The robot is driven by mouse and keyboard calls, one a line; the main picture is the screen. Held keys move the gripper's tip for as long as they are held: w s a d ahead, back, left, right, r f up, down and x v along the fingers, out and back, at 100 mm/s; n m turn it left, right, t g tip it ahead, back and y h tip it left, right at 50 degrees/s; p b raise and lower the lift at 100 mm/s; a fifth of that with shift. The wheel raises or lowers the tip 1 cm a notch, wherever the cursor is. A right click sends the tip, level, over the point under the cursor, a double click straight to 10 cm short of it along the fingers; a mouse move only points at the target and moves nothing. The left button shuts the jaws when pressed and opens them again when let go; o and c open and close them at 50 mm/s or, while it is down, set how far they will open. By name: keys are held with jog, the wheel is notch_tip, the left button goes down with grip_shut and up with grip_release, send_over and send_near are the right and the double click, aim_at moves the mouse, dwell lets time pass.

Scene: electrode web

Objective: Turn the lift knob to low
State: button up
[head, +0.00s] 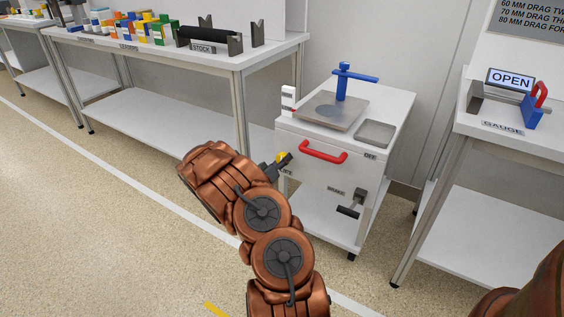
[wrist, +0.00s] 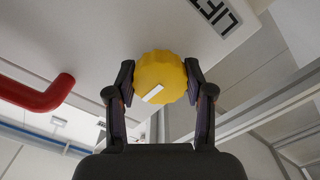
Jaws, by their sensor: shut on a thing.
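The lift knob (wrist: 160,78) is a round yellow knob with a scalloped edge and a white pointer mark, on the white front panel of a small cart. In the wrist view my gripper (wrist: 160,85) has one finger on each side of the knob and is shut on it. The pointer mark slants toward the lower left in that view. A label reading LIFT (wrist: 215,13) is on the panel near the knob. In the head view only a bit of the yellow knob (head: 282,157) shows beside my gripper (head: 284,160).
The cart (head: 385,103) has a red handle (head: 323,152), a blue T-shaped part (head: 344,80) on top and a brake pedal (head: 351,205). A table with a stock roll (head: 205,36) stands at left. A gauge table with an OPEN sign (head: 511,79) is at right.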

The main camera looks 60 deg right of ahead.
jog(key=shift+c, duration=1.4)
jog(key=shift+r+p, duration=0.1)
jog(key=shift+p, duration=0.45)
jog(key=shift+n+p, duration=0.3)
jog(key=shift+n, duration=0.2)
jog(key=o, duration=1.2)
jog(key=shift+c, duration=0.2)
jog(key=shift+a, duration=0.15)
jog(key=a, duration=1.1)
jog(key=shift+s+a, duration=0.25)
jog(key=shift+a, duration=0.1)
